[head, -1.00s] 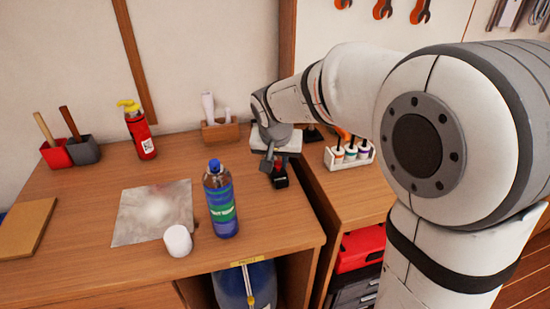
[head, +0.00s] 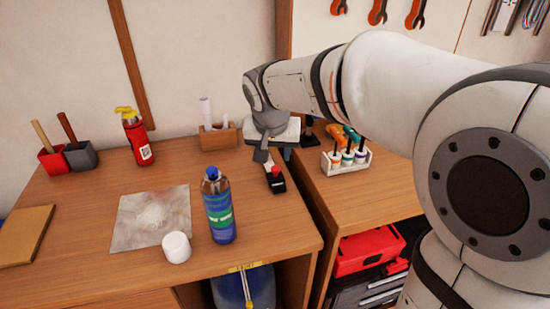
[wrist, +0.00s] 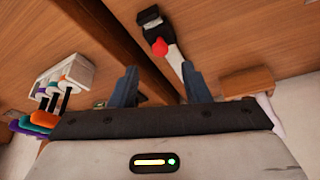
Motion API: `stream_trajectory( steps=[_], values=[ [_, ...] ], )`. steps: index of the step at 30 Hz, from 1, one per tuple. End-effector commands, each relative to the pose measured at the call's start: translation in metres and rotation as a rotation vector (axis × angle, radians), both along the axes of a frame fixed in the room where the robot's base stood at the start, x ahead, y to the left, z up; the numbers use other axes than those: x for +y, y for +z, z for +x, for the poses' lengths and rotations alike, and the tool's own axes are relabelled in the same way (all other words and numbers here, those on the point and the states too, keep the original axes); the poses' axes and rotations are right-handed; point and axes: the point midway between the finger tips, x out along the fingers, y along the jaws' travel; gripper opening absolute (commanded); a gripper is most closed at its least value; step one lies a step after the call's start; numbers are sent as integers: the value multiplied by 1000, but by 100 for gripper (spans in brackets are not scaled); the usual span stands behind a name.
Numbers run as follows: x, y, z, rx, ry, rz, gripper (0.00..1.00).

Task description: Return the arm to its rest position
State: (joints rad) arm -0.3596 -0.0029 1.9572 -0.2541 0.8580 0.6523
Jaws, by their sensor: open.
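My gripper (wrist: 160,85) shows in the wrist view with its two dark fingers apart and nothing between them. In the head view my gripper (head: 268,153) hangs at the end of my white arm, over the back right of the left desk, near the gap between the two desks. A small black tool with a red part (head: 275,178) lies on the desk just below and in front of it. The same tool (wrist: 160,45) lies beyond the fingertips in the wrist view. The gripper appears clear of it.
A blue bottle (head: 219,208), a white cup (head: 176,247) and a grey sheet (head: 135,220) are on the left desk (head: 90,280). A white rack (head: 347,158) of screwdrivers stands on the right desk.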

Motion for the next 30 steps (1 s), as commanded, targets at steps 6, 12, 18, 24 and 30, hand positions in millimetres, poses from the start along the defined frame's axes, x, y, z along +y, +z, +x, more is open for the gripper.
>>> stream_trajectory(
  steps=[6,12,18,24,30],
  values=[
    [1,12,-5,0,0,0,43],
    [1,12,-5,1,-1,1,43],
    [-23,25,-26,23,9,-4,43],
    [-87,45,-105,99,67,-10,43],
    [-120,42,-177,154,129,4,43]
  ],
)
